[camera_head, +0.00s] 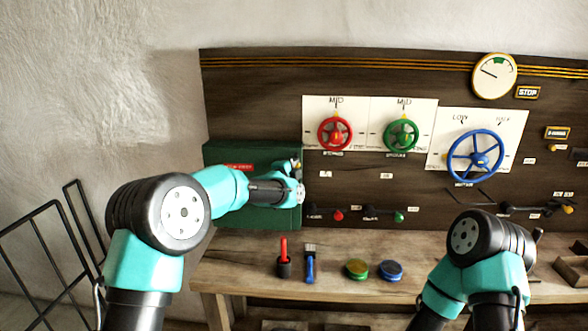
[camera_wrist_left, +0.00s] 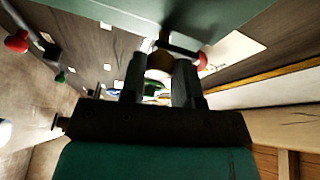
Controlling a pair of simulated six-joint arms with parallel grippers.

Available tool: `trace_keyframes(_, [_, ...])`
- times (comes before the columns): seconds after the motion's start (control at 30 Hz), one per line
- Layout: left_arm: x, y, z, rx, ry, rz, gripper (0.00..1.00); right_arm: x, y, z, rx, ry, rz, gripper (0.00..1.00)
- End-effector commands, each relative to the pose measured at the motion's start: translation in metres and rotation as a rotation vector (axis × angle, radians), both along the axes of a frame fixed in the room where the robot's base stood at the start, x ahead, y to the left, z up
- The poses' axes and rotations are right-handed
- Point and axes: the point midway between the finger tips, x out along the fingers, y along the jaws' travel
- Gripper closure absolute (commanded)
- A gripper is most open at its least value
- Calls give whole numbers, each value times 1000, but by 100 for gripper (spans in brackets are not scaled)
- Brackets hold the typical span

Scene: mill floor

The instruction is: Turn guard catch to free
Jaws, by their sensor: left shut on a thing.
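The green guard box (camera_head: 225,160) with a red label stands at the left end of the panel. It also shows as a green surface across the top of the left wrist view (camera_wrist_left: 230,20). A small brass-coloured catch (camera_wrist_left: 160,62) with a dark bar sits by that surface. My left gripper (camera_wrist_left: 158,75) is shut on the catch, one dark finger on each side of it. In the head view the left wrist covers most of the catch, so its setting cannot be read. My right arm is at the lower right; its gripper is not seen.
A red wheel (camera_head: 336,134), a green wheel (camera_head: 400,135) and a blue wheel (camera_head: 474,156) are on the panel right of the box. Small levers are below them.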

Motion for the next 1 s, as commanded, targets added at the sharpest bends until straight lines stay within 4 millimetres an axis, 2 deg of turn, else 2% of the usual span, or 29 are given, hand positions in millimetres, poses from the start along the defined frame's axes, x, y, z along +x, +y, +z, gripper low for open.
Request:
trace_keyframes(0.57, [0,0,-1,52,-2,0,94,0,0,0,0,0,0,57])
trace_keyframes(0.6, [0,0,-1,52,-2,0,70,0,0,0,0,0,0,57])
trace_keyframes(0.87, [0,0,0,50,-2,0,45,0,0,0,0,0,0,57])
trace_keyframes(1.0, [0,0,0,50,-3,1,45,0,0,0,0,0,0,57])
